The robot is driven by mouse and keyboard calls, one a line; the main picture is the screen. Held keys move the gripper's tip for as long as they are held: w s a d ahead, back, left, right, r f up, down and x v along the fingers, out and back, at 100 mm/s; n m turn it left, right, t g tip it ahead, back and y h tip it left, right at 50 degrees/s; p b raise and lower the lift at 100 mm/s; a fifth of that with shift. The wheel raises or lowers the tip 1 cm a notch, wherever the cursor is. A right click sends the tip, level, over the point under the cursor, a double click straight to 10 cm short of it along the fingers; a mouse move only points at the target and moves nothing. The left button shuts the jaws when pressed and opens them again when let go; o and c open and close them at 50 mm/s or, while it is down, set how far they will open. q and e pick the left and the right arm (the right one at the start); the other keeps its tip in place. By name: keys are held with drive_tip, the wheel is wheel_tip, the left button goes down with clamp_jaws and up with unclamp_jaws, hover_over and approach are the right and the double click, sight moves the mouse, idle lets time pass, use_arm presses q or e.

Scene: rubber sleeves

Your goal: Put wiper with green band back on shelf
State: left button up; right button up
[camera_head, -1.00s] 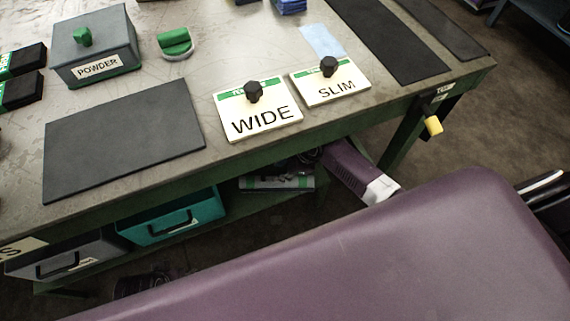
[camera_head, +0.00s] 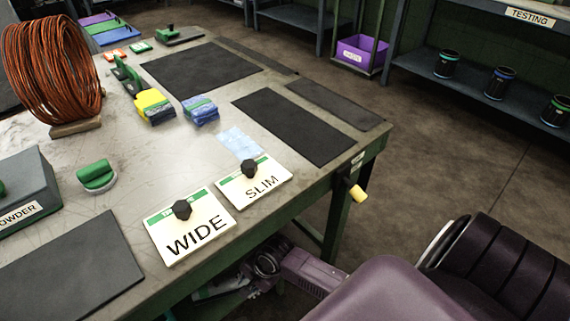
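A folded blue cloth wiper with a green band (camera_head: 200,110) lies on the workbench (camera_head: 140,140), right of a yellow block-like item with a dark end (camera_head: 154,106). A green-topped piece with a pale base (camera_head: 96,177) stands nearer on the bench. Shelf units stand at the back right, one labelled TESTING (camera_head: 530,18). A purple link of my arm reaches under the bench's near edge. Around its end is a dark, ring-shaped part, probably my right gripper (camera_head: 265,265); its fingers are unclear. A grey thing with green (camera_head: 225,288) is partly visible beside it. My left gripper is out of view.
WIDE (camera_head: 190,228) and SLIM (camera_head: 254,181) plates lie near the bench edge. A copper wire coil (camera_head: 55,72) stands at left. A yellow-tipped knob (camera_head: 357,193) sticks out at the bench corner. A purple bin (camera_head: 361,55) is behind.

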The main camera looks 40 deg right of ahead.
drive_tip(key=s+d+f+n+h, duration=0.1)
drive_tip(key=s+f+n, duration=0.1)
drive_tip(key=s+n, duration=0.5)
drive_tip(key=s+d+f+n+h, duration=0.1)
drive_tip(key=s+d+f+n, duration=0.1)
drive_tip(key=s+n, duration=0.6)
drive_tip(key=shift+s+n+g+h, duration=0.2)
drive_tip(key=shift+n+g+h, duration=0.15)
drive_tip(key=shift+n, duration=0.75)
